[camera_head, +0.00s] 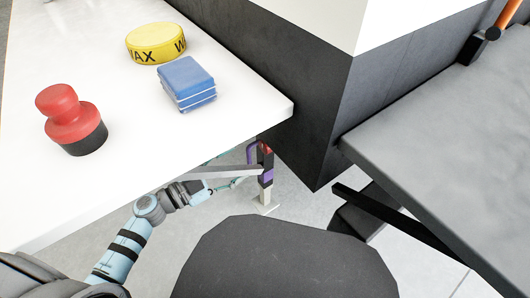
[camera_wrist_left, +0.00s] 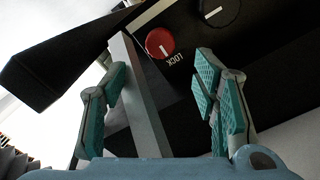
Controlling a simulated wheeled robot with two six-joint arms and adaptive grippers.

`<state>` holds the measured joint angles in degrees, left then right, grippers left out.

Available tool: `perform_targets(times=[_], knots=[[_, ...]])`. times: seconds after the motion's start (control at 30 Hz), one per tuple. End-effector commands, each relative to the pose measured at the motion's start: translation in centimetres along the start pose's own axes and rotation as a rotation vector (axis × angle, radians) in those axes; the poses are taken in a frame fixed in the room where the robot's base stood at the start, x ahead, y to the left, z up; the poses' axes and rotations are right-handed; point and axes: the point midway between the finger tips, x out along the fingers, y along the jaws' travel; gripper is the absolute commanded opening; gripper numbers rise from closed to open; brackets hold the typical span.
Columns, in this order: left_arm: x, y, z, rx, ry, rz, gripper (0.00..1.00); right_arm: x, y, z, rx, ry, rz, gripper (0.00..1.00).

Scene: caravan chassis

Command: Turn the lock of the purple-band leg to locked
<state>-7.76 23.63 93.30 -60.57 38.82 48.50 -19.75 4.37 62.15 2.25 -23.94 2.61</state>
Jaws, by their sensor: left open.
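The purple-band leg (camera_head: 266,180) stands beneath the corner between the white tabletop and the dark body, its foot on the floor. My left gripper (camera_head: 235,181) is beside it, under the tabletop edge and partly hidden by a grey bar. In the left wrist view its teal fingers (camera_wrist_left: 163,88) are spread apart. A red round knob (camera_wrist_left: 160,42) with a white mark sits beyond the fingertips on a dark face, with the word LOCK beside it. The knob appears untouched. My right gripper is in neither view.
A grey bar (camera_wrist_left: 146,100) runs between the open fingers. A black dial (camera_wrist_left: 219,10) is near the knob. On the white tabletop (camera_head: 120,140) are a red-and-black knob-shaped object (camera_head: 71,118), a blue block (camera_head: 187,83) and a yellow wax tin (camera_head: 156,43). A grey slab (camera_head: 440,150) lies right.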

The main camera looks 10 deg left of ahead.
Motion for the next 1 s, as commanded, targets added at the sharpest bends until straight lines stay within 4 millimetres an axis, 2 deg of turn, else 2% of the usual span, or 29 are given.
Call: perform_targets(times=[0.1, 0.3, 0.5, 0.73, 1.0], knots=[[3.7, -0.1, 0.0, -0.002, 0.005, -0.007, 0.54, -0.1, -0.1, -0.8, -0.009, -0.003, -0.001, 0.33], [8.5, 0.0, 0.2, -0.004, 0.002, -0.005, 0.54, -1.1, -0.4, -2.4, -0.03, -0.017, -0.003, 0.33], [10.4, 0.0, 0.1, -0.003, -0.001, -0.003, 0.54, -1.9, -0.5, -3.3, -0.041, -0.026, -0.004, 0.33], [10.5, -0.1, 0.1, -0.003, -0.002, -0.003, 0.54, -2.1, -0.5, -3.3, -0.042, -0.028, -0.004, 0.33], [10.5, -0.1, 0.1, -0.003, -0.002, -0.003, 0.13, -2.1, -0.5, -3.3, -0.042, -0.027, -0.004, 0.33]])
